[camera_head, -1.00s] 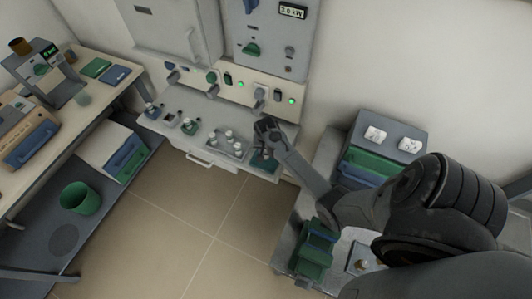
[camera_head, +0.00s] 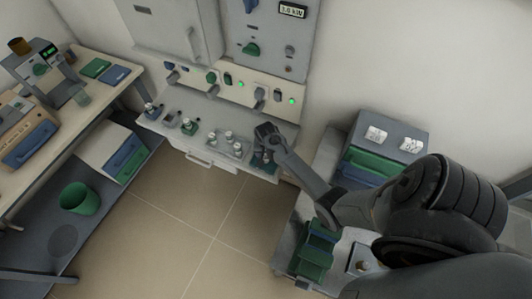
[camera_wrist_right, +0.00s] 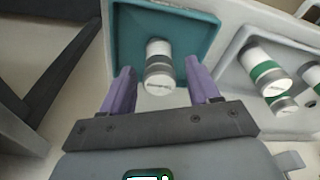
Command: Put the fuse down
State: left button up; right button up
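A fuse (camera_wrist_right: 158,66), white with grey bands, stands on a teal tray (camera_wrist_right: 198,30) in the right wrist view. My right gripper (camera_wrist_right: 161,88) has its two purple fingers apart, one on each side of the fuse, with a visible gap on both sides. In the head view my right gripper (camera_head: 265,153) is over the small teal tray (camera_head: 263,168) at the right end of the bench ledge; the fuse is hard to make out there. My left gripper is not in view.
A pale tray with several green-banded fuses (camera_wrist_right: 263,68) is just right of the teal tray in the wrist view. Behind the ledge rises a panel with knobs and green lights (camera_head: 291,101). A green bin (camera_head: 80,198) stands at left; the floor is clear.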

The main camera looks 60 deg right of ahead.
jog(key=shift+r, duration=0.1)
jog(key=shift+r, duration=0.25)
notch_tip(320, 180, up, 11)
jog(key=a+p, duration=0.2)
jog(key=s+a+r+n+t, duration=0.1)
jog(key=s+a+r+n, duration=0.2)
jog(key=a, duration=0.6)
jog(key=s+a+r+n+t+y, duration=0.1)
jog(key=s+a+r+n, duration=0.3)
jog(key=a, duration=0.5)
jog(key=s+a+r+n, duration=0.3)
jog(key=s+a+n, duration=0.4)
jog(key=s+a, duration=0.1)
jog(key=shift+s+a+r+n+t+y, duration=0.2)
jog(key=shift+s+a+n+t+y, duration=0.1)
jog(key=shift+s+a+t+y, duration=0.15)
